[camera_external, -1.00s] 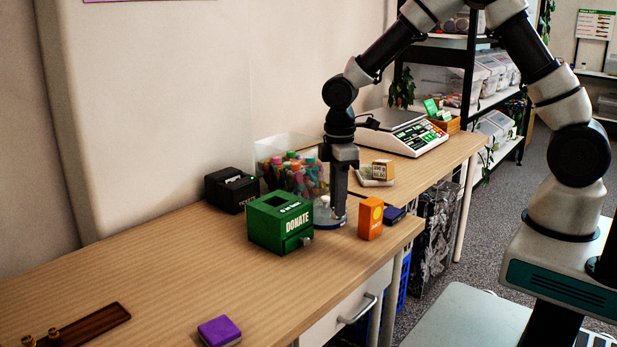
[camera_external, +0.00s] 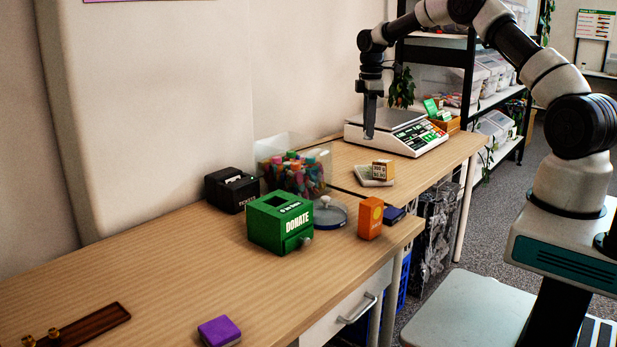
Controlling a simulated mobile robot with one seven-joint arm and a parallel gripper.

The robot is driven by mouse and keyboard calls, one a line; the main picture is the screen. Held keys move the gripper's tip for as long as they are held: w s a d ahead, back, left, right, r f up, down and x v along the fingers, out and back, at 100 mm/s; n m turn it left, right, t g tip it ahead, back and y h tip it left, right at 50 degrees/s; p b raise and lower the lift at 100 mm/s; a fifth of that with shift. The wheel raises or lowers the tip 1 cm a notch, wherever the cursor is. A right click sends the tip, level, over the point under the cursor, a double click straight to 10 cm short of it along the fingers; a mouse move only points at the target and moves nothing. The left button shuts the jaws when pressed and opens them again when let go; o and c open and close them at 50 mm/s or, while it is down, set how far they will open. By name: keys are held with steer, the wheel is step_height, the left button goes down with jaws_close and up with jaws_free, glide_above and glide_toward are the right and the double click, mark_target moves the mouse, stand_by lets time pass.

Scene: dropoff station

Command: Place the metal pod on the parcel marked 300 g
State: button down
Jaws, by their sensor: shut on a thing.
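My gripper (camera_external: 369,132) is raised in front of the white scale, well above the table. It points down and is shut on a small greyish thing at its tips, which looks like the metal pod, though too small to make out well. A small tan and white parcel (camera_external: 383,170) with dark print stands on a pale pad (camera_external: 368,181) below and right of the gripper. An orange parcel (camera_external: 370,219) stands nearer the front edge. A purple parcel (camera_external: 219,331) lies at the front. I cannot read a 300 g mark on any of them.
A round dish with a pale knob (camera_external: 332,214) sits beside the green donate box (camera_external: 281,223). A clear bin of markers (camera_external: 293,172), a black box (camera_external: 231,190), a dark blue box (camera_external: 394,215), the scale (camera_external: 399,132) and a wooden tray (camera_external: 85,326) are also there. The left table's middle is clear.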

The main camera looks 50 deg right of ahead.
steer(key=s+d+r, duration=0.1)
steer(key=d, duration=0.8)
glide_above(384, 161)
step_height(384, 161, down, 9)
steer(key=shift+s+f, duration=0.1)
steer(key=shift+f, duration=0.1)
steer(key=shift+f, duration=0.45)
steer(key=c, duration=1.6)
jaws_free()
step_height(384, 161, up, 13)
steer(key=shift+p, duration=0.4)
